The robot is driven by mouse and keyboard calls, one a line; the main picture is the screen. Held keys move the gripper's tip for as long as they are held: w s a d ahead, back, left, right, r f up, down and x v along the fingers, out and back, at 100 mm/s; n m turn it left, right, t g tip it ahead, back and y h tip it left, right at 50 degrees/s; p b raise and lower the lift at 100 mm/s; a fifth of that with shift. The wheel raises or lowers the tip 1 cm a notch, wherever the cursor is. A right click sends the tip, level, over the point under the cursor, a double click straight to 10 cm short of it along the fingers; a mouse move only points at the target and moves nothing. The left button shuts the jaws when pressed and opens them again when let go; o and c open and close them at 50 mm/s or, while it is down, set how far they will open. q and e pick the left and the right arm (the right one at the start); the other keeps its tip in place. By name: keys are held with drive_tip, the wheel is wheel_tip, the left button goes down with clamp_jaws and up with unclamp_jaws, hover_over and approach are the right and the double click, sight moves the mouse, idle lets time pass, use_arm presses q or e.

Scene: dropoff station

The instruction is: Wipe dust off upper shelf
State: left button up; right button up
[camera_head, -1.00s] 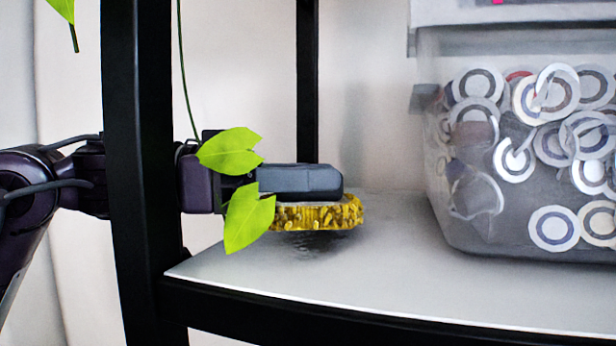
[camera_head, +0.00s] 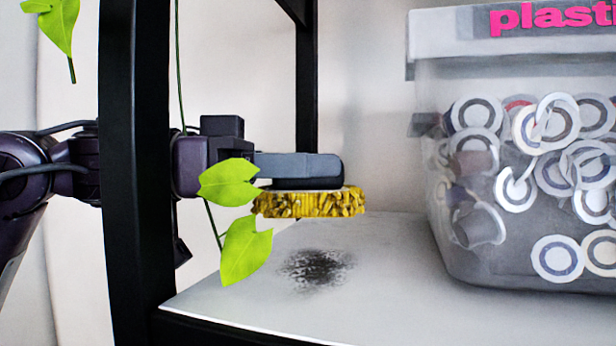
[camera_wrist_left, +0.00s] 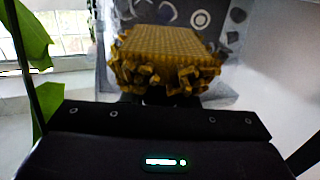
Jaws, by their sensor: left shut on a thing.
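The upper shelf (camera_head: 400,270) is a light grey board with a dark front edge. A dark dust patch (camera_head: 316,268) lies on it near its left end. My left gripper (camera_head: 300,168) reaches in from the left past the black post and is shut on a yellow sponge (camera_head: 310,203). The sponge is held level above the dust patch, with a gap between them. In the left wrist view the yellow sponge (camera_wrist_left: 165,58) shows beyond the gripper's dark body. My right gripper is in neither view.
A clear bin (camera_head: 440,190) of round discs, with pink "plasti" lettering, stands on the shelf at the right. A black post (camera_head: 138,150) stands in front of my left arm. Green leaves (camera_head: 245,248) hang in front of the gripper. The shelf between sponge and bin is clear.

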sight(315, 191)
use_arm(q)
drive_tip(key=shift+s, duration=0.15)
drive_tip(key=shift+s+d+f+b, duration=0.1)
drive_tip(key=shift+d+f+b, duration=0.05)
drive_tip(key=shift+f+b, duration=0.3)
drive_tip(key=shift+s+d+f+b, duration=0.15)
drive_tip(key=shift+s+f+b, duration=0.35)
drive_tip(key=shift+f, duration=0.15)
drive_tip(key=shift+w+d+f, duration=0.1)
drive_tip(key=shift+f, duration=0.25)
drive_tip(key=shift+w+d+f+b, duration=0.1)
drive_tip(key=shift+d+f+b, duration=0.05)
drive_tip(key=shift+f+b, duration=0.2)
drive_tip(key=shift+f+b, duration=0.75)
drive_tip(key=shift+f, duration=0.2)
